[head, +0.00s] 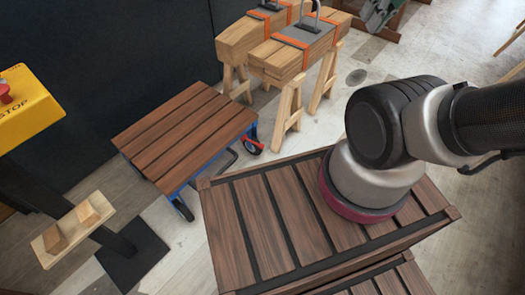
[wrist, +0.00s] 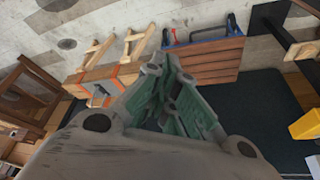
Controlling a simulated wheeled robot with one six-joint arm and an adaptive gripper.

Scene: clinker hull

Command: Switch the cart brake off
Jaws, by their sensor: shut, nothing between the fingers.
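The cart (head: 185,130) has a brown slatted wooden top on a blue frame with small wheels and stands on the floor left of centre in the head view. In the wrist view the cart (wrist: 210,62) is upper right, beyond my fingers. A small red part (head: 252,147) shows at the cart's near right corner wheel; I cannot tell whether it is the brake or how it is set. A dark bent bar (head: 229,160) shows beside the cart's edge. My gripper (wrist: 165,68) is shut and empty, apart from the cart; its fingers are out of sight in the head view.
A slatted wooden crate or bench (head: 270,215) stands in front, below my arm. Trestles carrying strapped timber (head: 285,50) stand right behind the cart. A yellow stop box (head: 28,108) on a dark post is at left. Some bare floor (head: 165,235) lies left of the crate.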

